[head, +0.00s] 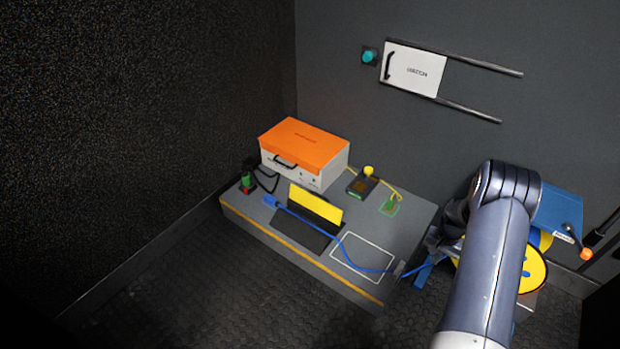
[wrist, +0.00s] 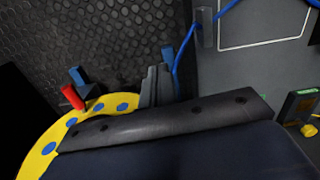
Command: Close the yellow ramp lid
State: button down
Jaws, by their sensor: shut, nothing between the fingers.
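The yellow ramp lid (head: 314,206) stands raised along the back of the dark cable ramp (head: 292,230) on the grey platform, in the head view. A blue cable (head: 345,255) runs along the ramp in front of the lid, from a blue plug (head: 269,201) at the left. My gripper (wrist: 157,85) shows in the wrist view as two grey fingers together, shut and empty. It is over the floor beside the yellow reel, well to the right of the lid. My arm hides it in the head view. The lid is not visible in the wrist view.
An orange-topped case (head: 303,145) stands behind the lid. A small box with a yellow knob (head: 368,171) sits to its right. A white-outlined area (head: 365,258) is at the platform's right. The yellow reel (wrist: 42,150) with blue spots is near my gripper.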

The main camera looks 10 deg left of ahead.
aim_at(331, 212)
jog(key=i+j, duration=0.25)
jog(key=j, duration=0.15)
jog(key=i+j, duration=0.2)
jog(key=j, duration=0.2)
jog(key=i+j+z, duration=0.1)
jog(key=i+j, duration=0.35)
jog(key=j, duration=0.3)
jog(key=i+j, duration=0.2)
jog(key=j, duration=0.25)
